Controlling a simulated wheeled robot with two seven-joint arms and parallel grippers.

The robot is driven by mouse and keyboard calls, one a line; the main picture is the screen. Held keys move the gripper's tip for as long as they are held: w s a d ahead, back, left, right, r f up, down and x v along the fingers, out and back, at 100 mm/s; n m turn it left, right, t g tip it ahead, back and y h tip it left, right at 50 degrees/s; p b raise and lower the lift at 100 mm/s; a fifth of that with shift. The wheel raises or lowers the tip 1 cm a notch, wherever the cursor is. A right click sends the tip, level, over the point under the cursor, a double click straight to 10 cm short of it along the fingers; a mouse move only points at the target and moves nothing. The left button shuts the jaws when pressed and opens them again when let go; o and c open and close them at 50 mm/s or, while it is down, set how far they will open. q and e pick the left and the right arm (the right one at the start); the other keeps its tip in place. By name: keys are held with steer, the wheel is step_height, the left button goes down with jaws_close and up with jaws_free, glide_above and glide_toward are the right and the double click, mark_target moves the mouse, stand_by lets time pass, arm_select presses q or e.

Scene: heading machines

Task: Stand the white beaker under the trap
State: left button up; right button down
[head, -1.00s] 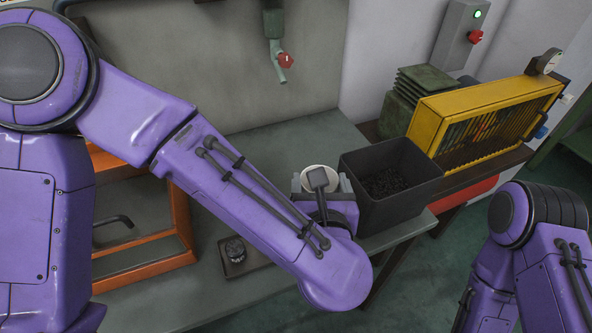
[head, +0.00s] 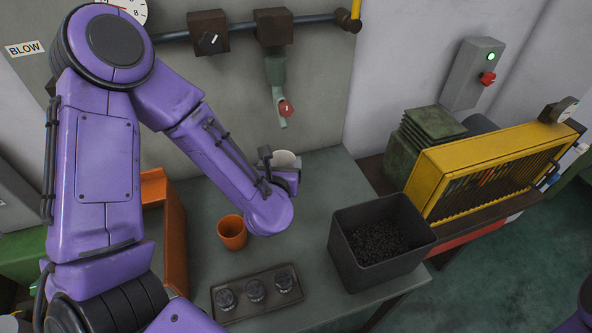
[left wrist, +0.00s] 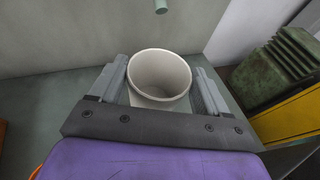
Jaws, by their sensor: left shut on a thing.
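The white beaker (head: 286,158) is held upright in my left gripper (head: 284,178) near the back of the bench; the forearm hides part of it. In the left wrist view the beaker (left wrist: 158,82) is open and empty, with a finger of my left gripper (left wrist: 155,95) on each side. The trap (head: 276,85) is a grey-green pipe with a red valve on the wall, its outlet just above the beaker in the picture. The outlet end (left wrist: 160,6) shows beyond the beaker's rim in the left wrist view. Whether the beaker touches the bench is unclear. My right gripper is out of view.
An orange cup (head: 232,233) stands left of my left forearm. A dark tray (head: 236,312) with three dark round pieces lies at the front. A black bin (head: 372,268) of dark pellets stands right, near a yellow rack (head: 440,172). An orange frame (head: 175,240) stands at left.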

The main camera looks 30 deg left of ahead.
mark_target(281, 159)
arm_select(q)
steer(key=x, duration=0.2)
steer(key=f+b+x, duration=0.1)
steer(key=x, duration=0.5)
steer(key=shift+s+a+f+b, duration=0.1)
steer(key=shift+a+f+b, duration=0.2)
steer(key=shift+b, duration=0.1)
steer(key=w+f+b, duration=0.1)
steer(key=f+b, duration=0.1)
steer(key=f, duration=0.1)
steer(key=w+a+f+b, duration=0.1)
steer(key=f+b, duration=0.1)
steer(key=w+a+f+b, duration=0.1)
steer(key=w+f+b, duration=0.1)
steer(key=f, duration=0.1)
steer(key=shift+f, duration=0.35)
steer(key=shift+w+r, duration=0.1)
steer(key=shift+w, duration=0.1)
steer(key=shift+s, duration=0.1)
steer(key=o, duration=1.1)
steer(key=shift+r, duration=0.1)
steer(key=shift+s+d, duration=0.15)
steer(key=shift+s, duration=0.15)
steer(key=b+v, duration=0.3)
steer(key=v, duration=0.8)
steer(key=shift+s+r, duration=0.1)
steer(key=shift+s, duration=0.05)
